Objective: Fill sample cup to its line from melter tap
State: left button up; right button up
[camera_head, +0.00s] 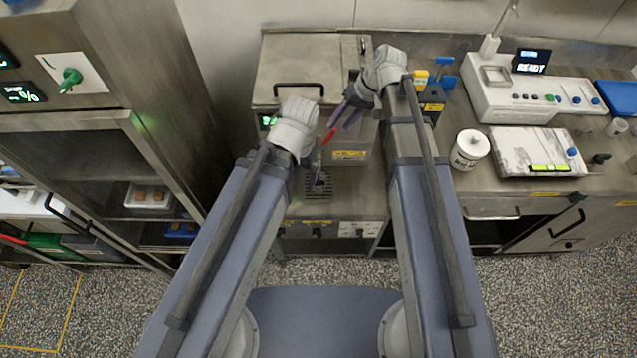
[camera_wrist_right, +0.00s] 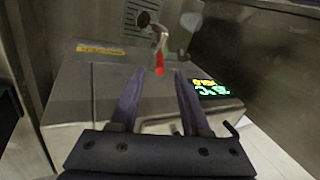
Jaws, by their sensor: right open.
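The melter (camera_head: 300,60) is a steel box with a lid at the back centre. Its tap (camera_head: 329,137) has a red lever and also shows in the right wrist view (camera_wrist_right: 159,62). My right gripper (camera_head: 341,113) is open and empty, its purple fingers above and near the red lever; in the wrist view the lever lies beyond the fingertips. A small dark round thing, possibly the sample cup (camera_wrist_right: 143,18), is at the drip grate (camera_head: 318,195); its fill line and contents cannot be made out.
A lit display (camera_wrist_right: 208,88) is on the melter. A white lidded tub (camera_head: 470,148), a flat tray-like unit (camera_head: 530,152) and a white instrument reading READY (camera_head: 525,98) stand on the right counter. A steel cabinet (camera_head: 100,70) stands close on the left.

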aim_at(325, 141)
dwell(0.4)
jog(key=n, duration=0.9)
jog(key=shift+f, duration=0.1)
jog(key=b+x, duration=0.7)
jog(key=shift+a+f, duration=0.15)
jog(key=shift+f, duration=0.2)
jog(key=shift+r, duration=0.1)
grip_shut()
dwell(0.9)
